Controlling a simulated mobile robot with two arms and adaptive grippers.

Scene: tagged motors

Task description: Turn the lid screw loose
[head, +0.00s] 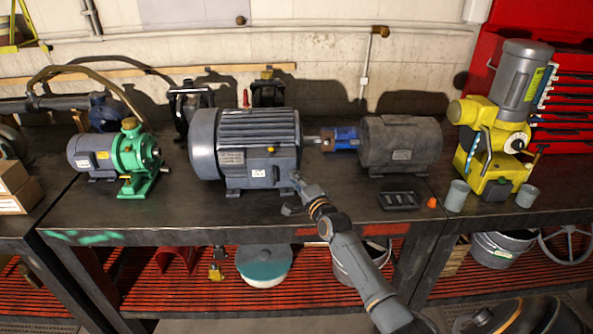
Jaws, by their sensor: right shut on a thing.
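A large grey-blue electric motor (245,145) with a ribbed housing stands at the middle of the workbench. It has a small yellow part (271,149) and white labels on its front. My right gripper (296,180) reaches in from the lower right and is at the lower right front of this motor. It is shut on a small part there, taken to be the lid screw. The screw itself is hidden by the fingers and too small to make out. My left gripper is not in view.
A green pump (135,165) stands left on the bench (180,210). A dark motor (400,145) with a blue coupling (341,138) stands right. A black tray (398,200), an orange piece (432,202) and a yellow machine (485,140) are further right. The bench's front left is clear.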

